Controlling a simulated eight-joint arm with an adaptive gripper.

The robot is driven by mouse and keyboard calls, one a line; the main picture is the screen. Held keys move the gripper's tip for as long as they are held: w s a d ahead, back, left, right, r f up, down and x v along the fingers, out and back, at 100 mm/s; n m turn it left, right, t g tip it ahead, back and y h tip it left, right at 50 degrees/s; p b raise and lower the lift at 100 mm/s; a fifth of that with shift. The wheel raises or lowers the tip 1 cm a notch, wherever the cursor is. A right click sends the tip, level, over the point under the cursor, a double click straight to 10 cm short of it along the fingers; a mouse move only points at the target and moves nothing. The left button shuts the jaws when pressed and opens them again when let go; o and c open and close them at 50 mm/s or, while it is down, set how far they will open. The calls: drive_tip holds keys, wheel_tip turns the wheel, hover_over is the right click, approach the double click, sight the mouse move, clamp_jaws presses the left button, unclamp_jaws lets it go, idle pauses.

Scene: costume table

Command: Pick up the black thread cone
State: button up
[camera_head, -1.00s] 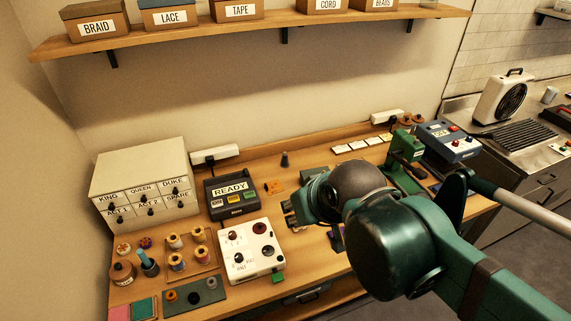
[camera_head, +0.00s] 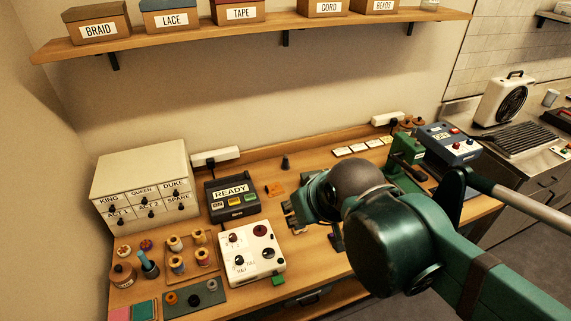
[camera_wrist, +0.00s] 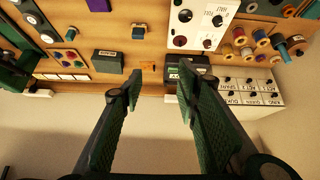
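A small dark cone (camera_head: 285,161), which looks like the black thread cone, stands upright on the wooden table near the back wall, right of the READY box. I cannot make it out in the wrist view; a finger may hide it. My gripper (camera_head: 290,215) is over the table, nearer the front than the cone and apart from it. In the wrist view my gripper (camera_wrist: 161,72) has its two fingers wide apart with nothing held between them.
The READY box (camera_head: 232,196), a white control box (camera_head: 252,253) and an orange piece (camera_head: 274,189) lie around the gripper. A drawer cabinet (camera_head: 147,183) stands left. A green machine (camera_head: 407,153) stands right. A shelf (camera_head: 250,33) with labelled boxes hangs above.

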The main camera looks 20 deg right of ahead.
drive_tip(key=w+d+r+n+g+h, duration=0.1)
drive_tip(key=w+d+r+n, duration=0.15)
drive_tip(key=w, duration=0.45)
drive_tip(key=w+d+r+n+g, duration=0.1)
drive_tip(key=w+r+n, duration=0.15)
drive_tip(key=w, duration=0.45)
drive_tip(key=n+g+h+p, duration=0.2)
drive_tip(key=n+g+h, duration=0.15)
drive_tip(key=n, duration=1.05)
hover_over(285, 155)
drive_tip(key=a, duration=0.3)
wheel_tip(285, 155, down, 25)
drive_tip(key=shift+s+d+r+g, duration=0.2)
drive_tip(key=shift+s+g, duration=0.1)
drive_tip(key=shift+g, duration=0.15)
drive_tip(key=shift+x, duration=1.3)
drive_tip(key=shift+f, duration=0.1)
drive_tip(key=shift+x, duration=2.5)
